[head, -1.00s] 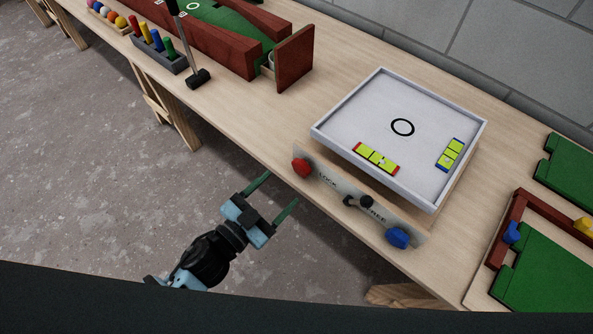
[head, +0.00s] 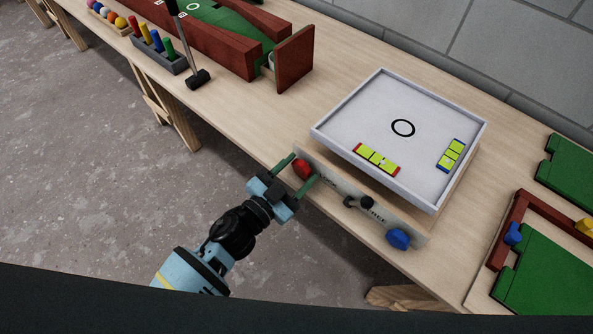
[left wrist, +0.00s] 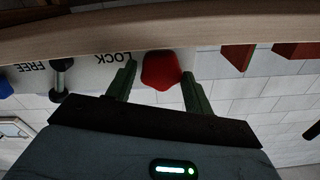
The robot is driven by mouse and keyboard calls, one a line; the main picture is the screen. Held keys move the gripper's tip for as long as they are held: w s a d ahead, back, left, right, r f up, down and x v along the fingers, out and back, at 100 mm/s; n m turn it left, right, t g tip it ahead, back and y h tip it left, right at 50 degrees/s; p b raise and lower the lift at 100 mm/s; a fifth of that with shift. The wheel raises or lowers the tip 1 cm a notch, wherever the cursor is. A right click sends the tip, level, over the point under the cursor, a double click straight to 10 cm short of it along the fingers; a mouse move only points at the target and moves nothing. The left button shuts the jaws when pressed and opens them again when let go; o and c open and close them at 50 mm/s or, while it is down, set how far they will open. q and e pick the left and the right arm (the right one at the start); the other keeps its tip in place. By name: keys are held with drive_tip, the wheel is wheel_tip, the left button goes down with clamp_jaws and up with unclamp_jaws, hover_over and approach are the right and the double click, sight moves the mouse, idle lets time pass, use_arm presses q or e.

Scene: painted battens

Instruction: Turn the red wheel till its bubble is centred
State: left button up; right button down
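The red wheel (head: 303,169) is a round knob at the left end of the upright front panel. It also shows in the left wrist view (left wrist: 161,70). My left gripper (head: 301,168) is open, with one green finger on each side of the red wheel; whether they touch it I cannot tell. The red-ended bubble level (head: 377,158) lies on the white tilting tray (head: 345,131); its bubble is too small to place surely. A blue-ended level (head: 450,154) lies at the tray's right side. My right gripper is not in view.
A small black lever (head: 366,202) sits between the LOCK and FREE marks on the panel. A blue wheel (head: 398,238) is at the panel's right end. Green boards (head: 548,270) lie at the right.

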use_arm(q)
drive_tip(key=c, duration=0.6)
drive_tip(key=m, duration=0.2)
drive_tip(key=shift+m, duration=0.4)
drive_tip(key=shift+c, duration=0.2)
drive_tip(key=shift+s+d+f+m+p, duration=0.1)
drive_tip(key=shift+m+p, duration=0.2)
drive_tip(key=shift+m, duration=1.1)
drive_tip(key=o, duration=1)
drive_tip(key=shift+f, duration=0.1)
drive_tip(key=shift+s, duration=0.1)
